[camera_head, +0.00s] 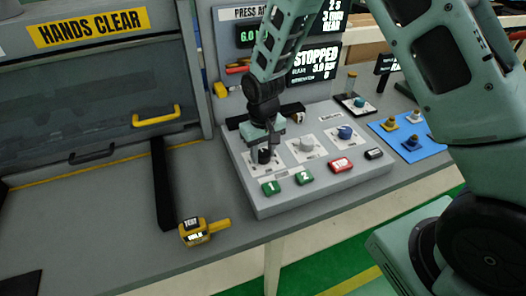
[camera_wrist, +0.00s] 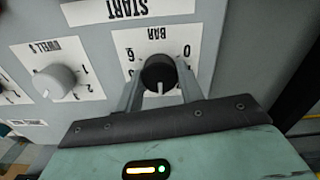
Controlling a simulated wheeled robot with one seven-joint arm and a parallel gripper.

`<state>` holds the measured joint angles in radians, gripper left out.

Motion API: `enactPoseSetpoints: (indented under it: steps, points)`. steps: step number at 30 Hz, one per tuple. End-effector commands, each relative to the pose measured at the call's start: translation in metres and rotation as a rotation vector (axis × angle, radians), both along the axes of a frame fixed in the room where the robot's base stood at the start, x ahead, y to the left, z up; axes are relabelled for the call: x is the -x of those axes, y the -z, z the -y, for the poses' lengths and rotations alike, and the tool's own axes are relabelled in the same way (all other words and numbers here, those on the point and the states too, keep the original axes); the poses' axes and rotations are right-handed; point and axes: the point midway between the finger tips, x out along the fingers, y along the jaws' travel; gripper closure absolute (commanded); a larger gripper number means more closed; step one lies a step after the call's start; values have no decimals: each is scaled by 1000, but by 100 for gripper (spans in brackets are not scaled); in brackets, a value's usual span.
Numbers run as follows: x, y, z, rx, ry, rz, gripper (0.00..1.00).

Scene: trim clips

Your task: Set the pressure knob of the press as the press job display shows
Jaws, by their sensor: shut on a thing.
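The black pressure knob (camera_wrist: 158,70) sits on a white plate marked BAR, seen upside down in the wrist view. Its white pointer line points toward the bottom of the picture; a 0 is at right and a 6 or 9 at left. My gripper (camera_wrist: 159,82) is shut on it, one finger on each side. In the head view my gripper (camera_head: 264,148) is at the leftmost knob of the control box (camera_head: 325,187). The press job display (camera_head: 336,20) is partly hidden by my arm. The lower display (camera_head: 315,62) reads STOPPED and apparently 3.0 BAR.
A grey knob (camera_head: 306,145) and blue knob (camera_head: 346,132) stand beside it, with green buttons 1 (camera_head: 271,187) and 2 (camera_head: 304,178) and a red STOP button (camera_head: 341,164) in front. A yellow tester (camera_head: 194,233) lies left. A blue mat (camera_head: 429,151) lies right.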

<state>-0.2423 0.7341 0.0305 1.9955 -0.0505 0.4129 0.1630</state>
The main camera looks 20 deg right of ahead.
Motion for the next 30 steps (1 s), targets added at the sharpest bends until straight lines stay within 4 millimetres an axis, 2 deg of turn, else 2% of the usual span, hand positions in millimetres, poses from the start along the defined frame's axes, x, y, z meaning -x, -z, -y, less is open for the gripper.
enactPoseSetpoints:
  steps: [18,19,21,30]
  points:
    - [0,-1,0,0,-49,0,85]
    - [0,-1,0,0,-49,0,57]
    - [0,-1,0,0,-48,0,41]
    - [0,-1,0,0,-48,1,41]
